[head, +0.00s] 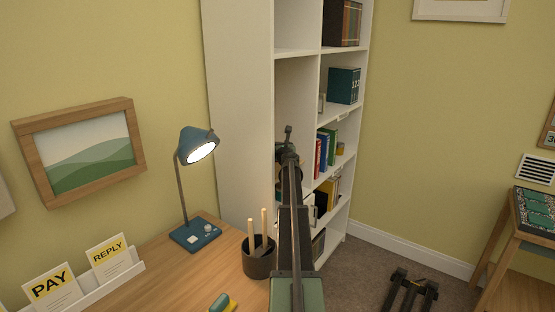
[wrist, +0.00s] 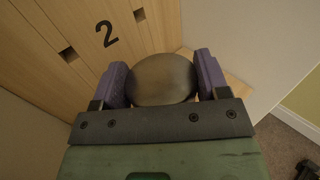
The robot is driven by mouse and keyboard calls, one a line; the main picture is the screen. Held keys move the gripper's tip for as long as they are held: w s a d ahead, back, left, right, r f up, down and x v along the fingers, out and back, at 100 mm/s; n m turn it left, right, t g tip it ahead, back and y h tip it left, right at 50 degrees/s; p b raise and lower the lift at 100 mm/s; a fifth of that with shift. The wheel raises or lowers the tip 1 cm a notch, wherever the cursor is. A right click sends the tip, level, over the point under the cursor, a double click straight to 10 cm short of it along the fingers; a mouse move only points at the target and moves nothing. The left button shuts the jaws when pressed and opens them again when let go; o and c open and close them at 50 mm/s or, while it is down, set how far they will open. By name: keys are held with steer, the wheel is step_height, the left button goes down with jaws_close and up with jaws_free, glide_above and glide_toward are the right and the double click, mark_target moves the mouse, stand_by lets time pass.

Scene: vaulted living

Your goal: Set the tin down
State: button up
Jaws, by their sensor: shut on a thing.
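In the wrist view, my gripper (wrist: 162,68) has its two purple fingers on either side of a round, dull brown-grey tin (wrist: 163,84) and is shut on it. The tin's smooth rounded top faces the camera; its underside is hidden. Beyond it is a light wooden front marked "2" (wrist: 106,34) with dark square cut-outs. A strip of pale wood (wrist: 238,91) shows just right of the tin; I cannot tell whether the tin touches it. In the head view my arm reaches toward the white shelf unit (head: 240,110), and the tin cannot be made out there.
The shelf unit holds books and binders (head: 325,150). A desk (head: 170,285) at lower left bears a blue lamp (head: 195,235), a dark pen cup (head: 259,262) and a card holder (head: 135,268). A white panel (wrist: 245,45) stands close on the gripper's right.

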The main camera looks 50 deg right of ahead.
step_height(320, 180, down, 4)
steer(key=b, duration=0.4)
steer(key=shift+w+f, duration=0.15)
steer(key=shift+r, duration=0.3)
steer(key=shift+f, duration=0.2)
steer(key=o, duration=1)
steer(key=shift+r, duration=0.1)
steer(key=shift+a+r, duration=0.1)
steer(key=shift+r, duration=0.05)
steer(key=v, duration=0.7)
steer(key=shift+a, duration=0.1)
